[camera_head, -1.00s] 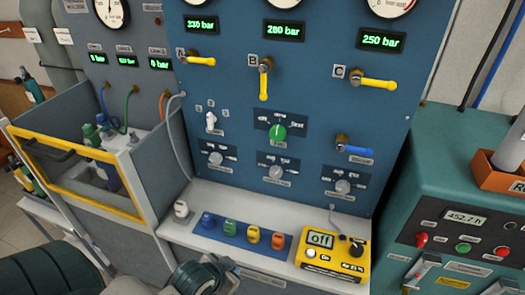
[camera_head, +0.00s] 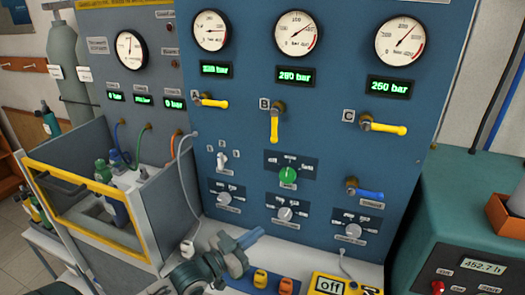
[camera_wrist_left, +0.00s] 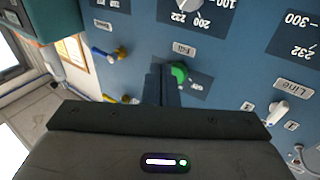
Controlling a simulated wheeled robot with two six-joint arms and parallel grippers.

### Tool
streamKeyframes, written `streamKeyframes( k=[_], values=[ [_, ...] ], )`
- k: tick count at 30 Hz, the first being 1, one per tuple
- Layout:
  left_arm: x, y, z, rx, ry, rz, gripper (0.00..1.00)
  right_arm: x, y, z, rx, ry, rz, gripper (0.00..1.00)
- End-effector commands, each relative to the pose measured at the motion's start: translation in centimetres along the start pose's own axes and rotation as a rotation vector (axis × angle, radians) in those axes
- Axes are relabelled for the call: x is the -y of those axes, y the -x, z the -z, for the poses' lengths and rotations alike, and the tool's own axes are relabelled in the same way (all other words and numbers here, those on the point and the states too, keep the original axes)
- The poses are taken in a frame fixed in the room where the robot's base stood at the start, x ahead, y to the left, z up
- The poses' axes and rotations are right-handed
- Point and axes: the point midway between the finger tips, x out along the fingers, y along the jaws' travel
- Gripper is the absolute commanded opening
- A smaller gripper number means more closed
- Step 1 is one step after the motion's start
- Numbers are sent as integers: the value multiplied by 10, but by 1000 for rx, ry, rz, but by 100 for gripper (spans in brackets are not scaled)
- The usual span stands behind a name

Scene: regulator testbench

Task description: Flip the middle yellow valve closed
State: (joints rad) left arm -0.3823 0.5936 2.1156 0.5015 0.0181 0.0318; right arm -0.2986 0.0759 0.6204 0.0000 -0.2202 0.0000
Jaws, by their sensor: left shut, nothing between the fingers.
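The middle yellow valve (camera_head: 275,125), marked B, is on the blue panel with its handle hanging straight down. Yellow valve A (camera_head: 213,103) and yellow valve C (camera_head: 385,127) have handles lying roughly level, pointing right. My left gripper (camera_head: 252,237) is in front of the lower panel, below and left of valve B and apart from it. Its fingers are shut and empty. In the left wrist view, the shut fingers (camera_wrist_left: 162,84) stand beside the green knob in the picture; the middle valve is not visible there. My right gripper is out of view.
The green selector knob (camera_head: 288,175) and several grey knobs are on the panel below valve B. A blue-handled valve (camera_head: 364,192) is at the right. A yellow device (camera_head: 340,286) stands on the ledge below. Space before valve B looks clear.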

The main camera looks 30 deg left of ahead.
Motion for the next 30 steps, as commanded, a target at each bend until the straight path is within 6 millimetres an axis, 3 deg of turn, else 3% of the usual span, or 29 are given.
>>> streamKeyframes(
  k=[6, 13, 19, 30],
  values=[
    [34, -4, 70, -320, 15, -32, 0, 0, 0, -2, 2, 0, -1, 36],
    [63, 8, 127, -580, 31, -46, 0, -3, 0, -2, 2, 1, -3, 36],
    [74, 16, 146, -678, 38, -48, 0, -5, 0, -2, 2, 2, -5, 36],
    [74, 16, 149, -689, 39, -48, 0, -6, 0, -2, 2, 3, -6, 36]
  ],
)
